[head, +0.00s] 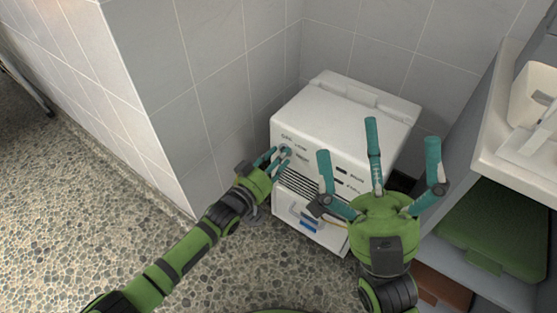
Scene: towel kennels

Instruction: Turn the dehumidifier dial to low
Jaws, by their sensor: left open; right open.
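The white dehumidifier (345,107) stands on the floor in the wall corner. Its dial (286,150) is at the upper left of the front panel, with small labels around it that are too small to read surely. My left gripper (277,158) is open at the dial, its fingers around or just in front of it. I cannot tell if they touch it. The fingers partly hide the dial, so its setting does not show. My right gripper (378,158) is open and empty, fingers spread upward, in front of the dehumidifier's right side, hiding part of its front.
Tiled walls (165,75) stand to the left and behind. A shelf unit with a white top (500,150) is close on the right, with a green bin (495,235) on its lower shelf. The pebbled floor (90,215) at the left is clear.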

